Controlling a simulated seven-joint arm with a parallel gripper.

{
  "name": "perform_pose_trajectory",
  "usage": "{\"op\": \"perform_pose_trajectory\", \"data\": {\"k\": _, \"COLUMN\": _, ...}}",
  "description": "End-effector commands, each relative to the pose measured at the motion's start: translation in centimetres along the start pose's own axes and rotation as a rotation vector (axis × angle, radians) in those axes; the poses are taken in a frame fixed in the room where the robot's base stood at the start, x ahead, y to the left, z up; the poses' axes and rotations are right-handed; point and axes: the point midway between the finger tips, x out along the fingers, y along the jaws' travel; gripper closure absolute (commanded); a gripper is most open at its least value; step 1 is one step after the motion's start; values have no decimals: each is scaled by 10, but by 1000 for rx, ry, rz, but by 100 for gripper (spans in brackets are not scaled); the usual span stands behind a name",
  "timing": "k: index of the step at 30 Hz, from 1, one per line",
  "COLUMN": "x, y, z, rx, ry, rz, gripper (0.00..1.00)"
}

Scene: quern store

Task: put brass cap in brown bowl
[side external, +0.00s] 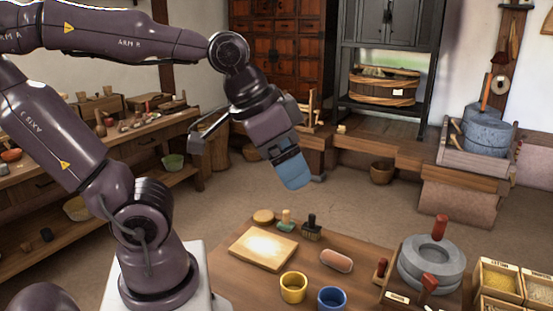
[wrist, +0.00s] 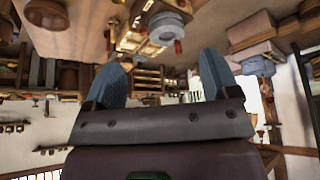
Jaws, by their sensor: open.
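My gripper (side external: 292,178) hangs in mid-air above and behind the worktable (side external: 235,283), with blue fingertips. In the wrist view the blue fingers of my gripper (wrist: 160,75) stand wide apart with nothing between them. I cannot pick out a brass cap for sure. A small round tan disc (side external: 263,216) lies at the table's far left edge, but I cannot tell if it is brass. A brown bowl (side external: 382,172) sits low by the bench at the back. I see no brown bowl on the worktable.
The worktable holds a tan board (side external: 263,248), a black brush (side external: 311,229), a pink oval block (side external: 336,261), a yellow cup (side external: 293,288) and a blue cup (side external: 332,299). A grey stone quern (side external: 432,264) and grain boxes (side external: 508,283) stand at right.

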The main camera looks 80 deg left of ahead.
Motion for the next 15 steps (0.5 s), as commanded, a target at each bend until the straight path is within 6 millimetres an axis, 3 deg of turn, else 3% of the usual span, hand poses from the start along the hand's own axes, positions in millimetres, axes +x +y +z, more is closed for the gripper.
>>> {"op": "perform_pose_trajectory", "data": {"k": 4, "x": -5, "y": -3, "z": 12, "rx": -24, "ry": 27, "rz": -7, "gripper": 15}}
{"op": "perform_pose_trajectory", "data": {"k": 15, "x": -5, "y": -3, "z": 12, "rx": -26, "ry": 28, "rz": -8, "gripper": 15}}
